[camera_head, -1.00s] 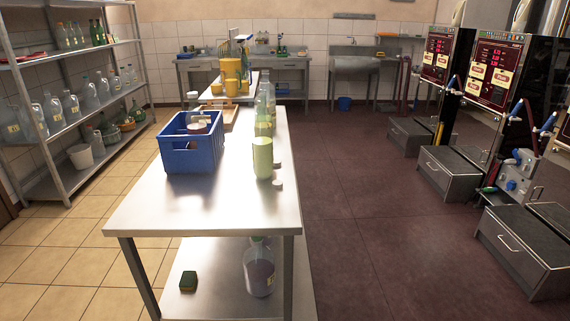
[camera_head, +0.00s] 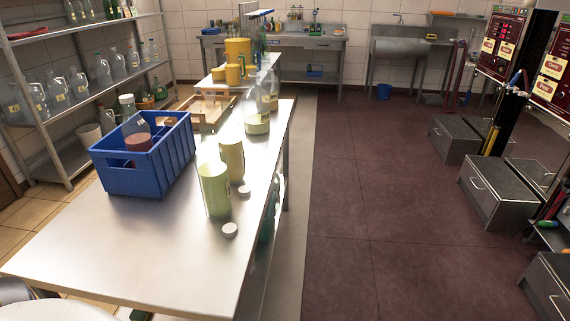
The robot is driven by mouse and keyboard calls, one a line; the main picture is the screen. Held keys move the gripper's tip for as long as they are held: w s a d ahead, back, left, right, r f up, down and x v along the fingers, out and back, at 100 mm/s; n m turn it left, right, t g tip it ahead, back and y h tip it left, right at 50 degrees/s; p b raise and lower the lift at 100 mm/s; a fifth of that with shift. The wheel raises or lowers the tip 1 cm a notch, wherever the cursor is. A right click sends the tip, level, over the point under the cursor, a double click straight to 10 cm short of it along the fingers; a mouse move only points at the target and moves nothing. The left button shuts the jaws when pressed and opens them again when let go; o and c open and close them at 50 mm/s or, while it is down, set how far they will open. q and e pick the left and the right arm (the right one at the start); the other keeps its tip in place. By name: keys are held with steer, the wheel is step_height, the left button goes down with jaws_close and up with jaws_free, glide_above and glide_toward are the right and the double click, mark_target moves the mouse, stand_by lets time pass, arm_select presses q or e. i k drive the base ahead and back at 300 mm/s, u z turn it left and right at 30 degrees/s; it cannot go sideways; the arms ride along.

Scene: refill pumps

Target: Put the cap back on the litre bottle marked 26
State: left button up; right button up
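Two bottles with pale contents stand upright on the steel table (camera_head: 130,255): a yellow-green one (camera_head: 214,190) in front and a cream-yellow one (camera_head: 232,160) just behind it. One white cap (camera_head: 230,230) lies on the table to the front right of the green one. A second white cap (camera_head: 244,191) lies beside the cream one. Clear bottles (camera_head: 257,122) with a little pale liquid stand farther back. I cannot read any number, so I cannot tell which bottle is 26.
A blue crate (camera_head: 125,182) holding bottles stands left of the loose bottles. Behind it are a wooden tray (camera_head: 208,112) and yellow jugs (camera_head: 238,52). The front of the table is clear. Shelves of bottles (camera_head: 80,90) line the left; dispensers and grey boxes (camera_head: 490,190) stand right, past open floor.

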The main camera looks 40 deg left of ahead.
mark_target(229, 133)
steer(key=i, duration=2.8)
steer(key=u, duration=4.4)
